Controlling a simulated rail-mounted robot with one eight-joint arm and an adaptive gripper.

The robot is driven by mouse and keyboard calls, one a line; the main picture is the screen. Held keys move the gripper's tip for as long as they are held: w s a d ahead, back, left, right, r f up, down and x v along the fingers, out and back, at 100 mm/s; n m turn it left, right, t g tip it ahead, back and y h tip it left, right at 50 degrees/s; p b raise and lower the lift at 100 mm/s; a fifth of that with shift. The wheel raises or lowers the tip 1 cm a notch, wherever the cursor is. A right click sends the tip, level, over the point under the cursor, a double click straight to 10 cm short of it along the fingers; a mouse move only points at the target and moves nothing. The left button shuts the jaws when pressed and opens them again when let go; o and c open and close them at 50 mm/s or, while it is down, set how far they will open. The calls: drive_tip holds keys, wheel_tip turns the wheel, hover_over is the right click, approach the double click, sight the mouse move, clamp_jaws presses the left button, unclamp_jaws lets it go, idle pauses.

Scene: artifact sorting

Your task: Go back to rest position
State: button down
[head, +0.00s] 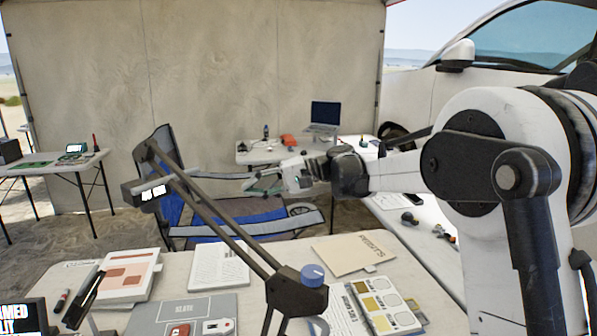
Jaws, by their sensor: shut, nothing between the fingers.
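My arm reaches in from the right in the head view, stretched out to the left at about the height of the back table. My gripper (262,184) is at its far end, in front of the folding chair and the back table. It is small in the picture and its fingers are shut with nothing held. The gripper is apart from the near table top.
A dark lamp arm (215,215) with a blue knob rises from the near table (190,270), which holds books and papers. A blue folding chair (250,222) stands behind it. A laptop (325,115) sits on the back table. A white car (410,105) stands at right.

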drive_tip(key=s+d+f+t+h, duration=0.3)
drive_tip(key=s+d+f+h, duration=0.1)
drive_tip(key=s+d, duration=0.6)
drive_tip(key=s+d+f+t+h, duration=0.3)
drive_tip(key=s+d+h, duration=0.3)
drive_tip(key=s+d, duration=0.5)
drive_tip(key=s+d+f+m+t+h, duration=0.1)
drive_tip(key=s+d+f+h, duration=0.4)
drive_tip(key=s+d, duration=0.6)
drive_tip(key=s+t, duration=0.1)
drive_tip(key=s, duration=0.2)
drive_tip(key=shift+f+t, duration=0.2)
drive_tip(key=shift+t, duration=0.2)
